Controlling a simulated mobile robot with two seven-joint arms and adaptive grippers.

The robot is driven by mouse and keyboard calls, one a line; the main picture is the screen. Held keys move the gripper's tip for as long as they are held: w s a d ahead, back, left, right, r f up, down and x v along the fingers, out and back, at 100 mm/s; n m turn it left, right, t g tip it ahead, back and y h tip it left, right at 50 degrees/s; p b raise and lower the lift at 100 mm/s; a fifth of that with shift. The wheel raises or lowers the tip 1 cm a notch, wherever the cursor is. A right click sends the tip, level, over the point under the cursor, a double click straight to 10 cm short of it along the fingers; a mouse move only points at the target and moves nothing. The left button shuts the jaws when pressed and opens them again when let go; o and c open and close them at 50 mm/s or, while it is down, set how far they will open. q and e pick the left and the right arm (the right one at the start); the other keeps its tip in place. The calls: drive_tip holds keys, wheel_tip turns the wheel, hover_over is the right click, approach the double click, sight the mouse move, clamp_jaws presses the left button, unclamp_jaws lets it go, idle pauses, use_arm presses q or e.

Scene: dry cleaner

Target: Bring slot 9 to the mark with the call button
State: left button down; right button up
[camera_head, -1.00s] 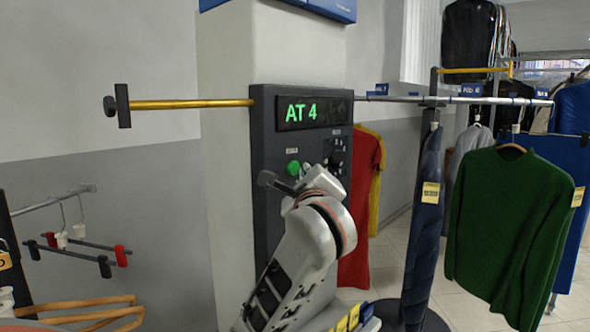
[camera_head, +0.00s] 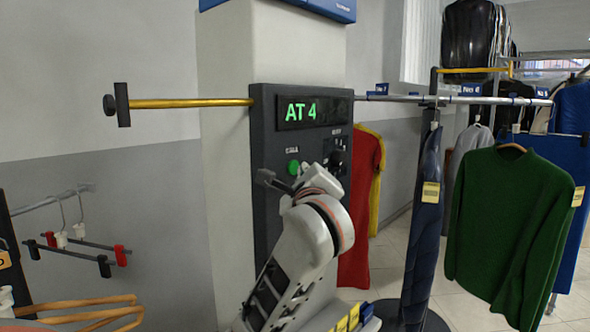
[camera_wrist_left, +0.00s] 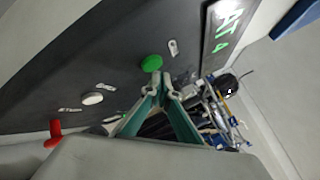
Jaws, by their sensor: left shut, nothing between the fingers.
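The dark control panel (camera_head: 265,132) stands on the pale column, and its display (camera_head: 312,111) reads "AT 4" in green. In the left wrist view the green button (camera_wrist_left: 151,63) shows just beyond the fingertips, and the display (camera_wrist_left: 228,27) is at upper right. My left gripper (camera_head: 268,180) is shut and empty, its tips just below and left of the button; in the wrist view the gripper (camera_wrist_left: 165,80) points at the panel. I cannot tell whether it touches. My right gripper is out of view.
A rail (camera_head: 400,98) carries garments to the right, including a green sweater (camera_head: 510,225) and a dark blue garment (camera_head: 423,225). A yellow bar (camera_head: 190,103) extends left. Hangers (camera_head: 90,310) lie at lower left. A red lever (camera_wrist_left: 54,132) and white button (camera_wrist_left: 92,99) are on the panel.

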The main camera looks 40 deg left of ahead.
use_arm(q)
drive_tip(key=shift+a, duration=0.2)
drive_tip(key=shift+a+b, duration=0.3)
drive_tip(key=shift+a, duration=0.15)
idle(0.9)
drive_tip(key=shift+d, duration=0.85)
drive_tip(key=d+p, duration=0.1)
drive_tip(key=d, duration=0.4)
drive_tip(key=shift+s, duration=0.2)
idle(0.7)
